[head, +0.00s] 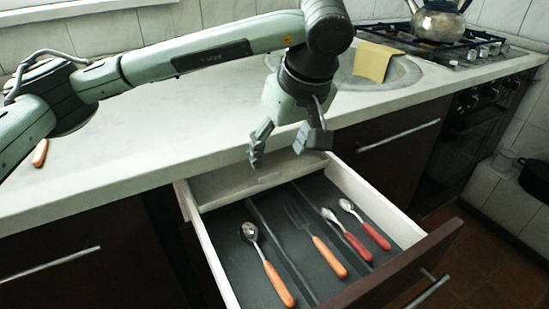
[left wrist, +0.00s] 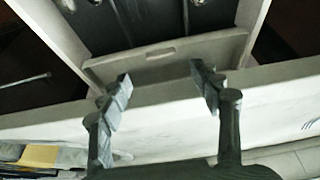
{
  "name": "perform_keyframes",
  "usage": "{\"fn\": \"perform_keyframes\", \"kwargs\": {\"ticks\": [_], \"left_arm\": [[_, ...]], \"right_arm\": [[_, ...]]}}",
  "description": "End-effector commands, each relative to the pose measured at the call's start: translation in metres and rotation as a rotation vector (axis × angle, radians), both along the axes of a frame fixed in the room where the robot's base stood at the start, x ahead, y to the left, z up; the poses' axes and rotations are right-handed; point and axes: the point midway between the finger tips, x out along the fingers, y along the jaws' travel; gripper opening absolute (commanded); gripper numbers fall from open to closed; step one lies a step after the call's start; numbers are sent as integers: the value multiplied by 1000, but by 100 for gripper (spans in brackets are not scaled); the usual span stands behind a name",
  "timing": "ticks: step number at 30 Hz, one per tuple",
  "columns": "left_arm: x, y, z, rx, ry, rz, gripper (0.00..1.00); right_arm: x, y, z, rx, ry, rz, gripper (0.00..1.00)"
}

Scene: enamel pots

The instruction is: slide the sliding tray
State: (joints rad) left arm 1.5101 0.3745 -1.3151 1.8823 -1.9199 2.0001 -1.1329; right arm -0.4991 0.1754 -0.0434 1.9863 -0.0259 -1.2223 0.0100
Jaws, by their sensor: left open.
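The sliding tray (head: 232,185) appears as a pale panel at the back of the open drawer, under the counter edge. In the left wrist view its pale edge (left wrist: 120,66) shows a narrow slot (left wrist: 162,56). My left gripper (head: 278,156) points down over the back of the drawer, open and empty. In the left wrist view its two fingertips (left wrist: 160,75) are spread on either side of the slot. I cannot tell whether they touch the tray. My right gripper is in neither view.
The open drawer (head: 212,250) has a dark, divided bottom. Spoons (head: 250,232) and a fork (head: 318,244) with orange or red handles lie inside. The counter (head: 150,140) overhangs its back. A sink (head: 400,75) with a yellow cloth (head: 375,60) and a stove with a kettle (head: 438,20) are beyond.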

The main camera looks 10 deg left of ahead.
Motion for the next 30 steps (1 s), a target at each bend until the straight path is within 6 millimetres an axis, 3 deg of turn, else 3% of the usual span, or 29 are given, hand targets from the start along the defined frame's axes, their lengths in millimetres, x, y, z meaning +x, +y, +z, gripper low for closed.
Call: {"fn": "perform_keyframes", "kwargs": {"ticks": [12,23,30], "left_arm": [[18,15,-57,0,4,2,64],[21,16,-65,0,2,0,64],[21,16,-65,0,2,0,38]], "right_arm": [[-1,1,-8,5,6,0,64],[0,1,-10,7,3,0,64],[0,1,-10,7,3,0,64]]}}
